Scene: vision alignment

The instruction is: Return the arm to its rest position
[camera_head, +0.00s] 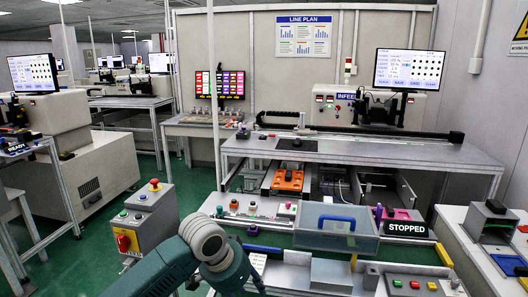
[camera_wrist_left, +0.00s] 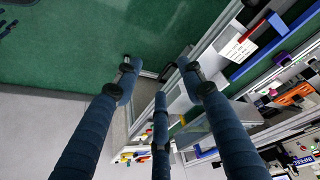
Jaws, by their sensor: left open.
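My left arm (camera_head: 205,262), teal with a grey joint, rises from the bottom edge of the head view, left of centre. Its gripper is not clearly visible there. In the left wrist view my left gripper (camera_wrist_left: 158,76) shows three dark blue fingers spread apart. It is open, with nothing seen between the fingers. Green floor and a metal frame lie beyond the fingertips. My right arm and right gripper are in neither view.
A grey control box (camera_head: 148,215) with buttons stands left of my arm. A clear bin with a blue handle (camera_head: 336,222) is to its right, near a STOPPED sign (camera_head: 405,228). A long workbench (camera_head: 350,150) spans behind. Green floor (camera_head: 75,262) is open at left.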

